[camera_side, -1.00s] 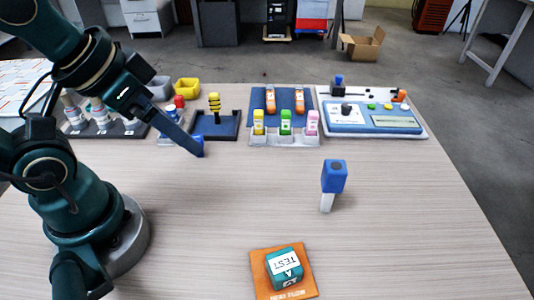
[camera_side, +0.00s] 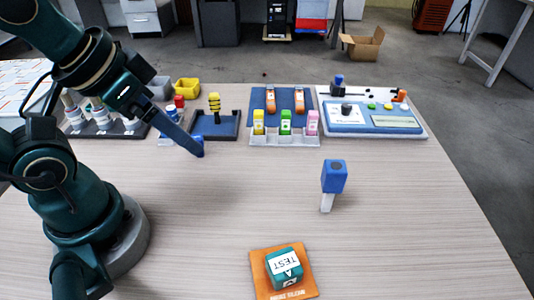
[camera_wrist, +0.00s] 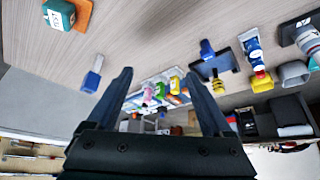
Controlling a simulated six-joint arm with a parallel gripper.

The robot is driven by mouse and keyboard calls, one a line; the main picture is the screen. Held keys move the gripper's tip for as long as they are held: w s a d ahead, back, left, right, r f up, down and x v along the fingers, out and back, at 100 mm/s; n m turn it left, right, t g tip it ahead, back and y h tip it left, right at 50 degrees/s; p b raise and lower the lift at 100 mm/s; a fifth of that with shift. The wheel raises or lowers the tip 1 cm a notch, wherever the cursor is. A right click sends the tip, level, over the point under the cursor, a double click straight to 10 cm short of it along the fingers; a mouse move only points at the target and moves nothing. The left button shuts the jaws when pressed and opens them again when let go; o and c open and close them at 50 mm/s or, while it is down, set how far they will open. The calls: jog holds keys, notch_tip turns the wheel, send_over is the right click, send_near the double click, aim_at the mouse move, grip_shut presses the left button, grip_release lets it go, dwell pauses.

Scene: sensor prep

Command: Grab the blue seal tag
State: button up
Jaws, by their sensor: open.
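A smaller blue piece (camera_wrist: 207,48) lies by the dark tray in the wrist view; in the side view a blue patch shows by my fingertips, partly hidden. I cannot tell for sure which is the seal tag. My gripper (camera_wrist: 158,74) is open and empty, its two fingers apart. In the side view my gripper (camera_side: 199,152) is at the left, well apart from the blue block.
A dark tray (camera_side: 229,134) holds a yellow-black piece. A clear rack (camera_side: 285,141) holds yellow, green and pink pieces. A control panel (camera_side: 420,131) is at the back right. A TEST cube (camera_side: 284,267) sits on an orange mat (camera_side: 262,290) in front. The middle is clear.

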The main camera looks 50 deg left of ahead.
jog(key=shift+c, duration=1.4)
